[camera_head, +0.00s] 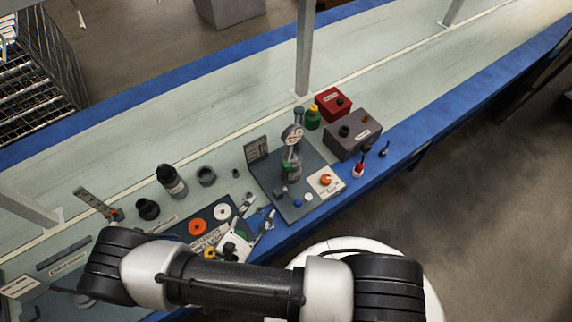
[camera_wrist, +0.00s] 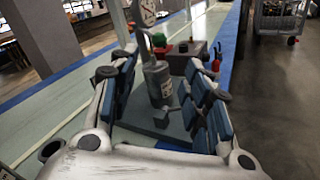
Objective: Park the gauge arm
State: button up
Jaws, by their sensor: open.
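The gauge (camera_head: 292,134), a round white dial, stands at the top of a grey pump fixture (camera_head: 291,165) on a dark base plate (camera_head: 262,178). In the wrist view the dial (camera_wrist: 147,12) is cut by the top edge, above a grey cylinder (camera_wrist: 158,82). Which part is the gauge arm I cannot tell for sure. My gripper (camera_head: 256,216) is open and empty, in front and to the left of the base plate. In the wrist view its blue-padded fingers (camera_wrist: 166,92) frame the cylinder, which stands beyond them, apart from both.
A grey box (camera_head: 353,136) and a red box (camera_head: 332,104) stand right of the fixture, with a green bottle (camera_head: 313,118) beside them. A white card with an orange knob (camera_head: 326,181) is on the plate's right. A dark bottle (camera_head: 172,181) stands left. The bench's back is clear.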

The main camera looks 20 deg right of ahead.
aim_at(287, 166)
jog(key=b+x, duration=0.1)
jog(key=x, duration=1.6)
jog(key=shift+w+f+b, duration=0.2)
jog(key=shift+w+b, duration=0.05)
jog(key=shift+b, duration=0.05)
grip_shut()
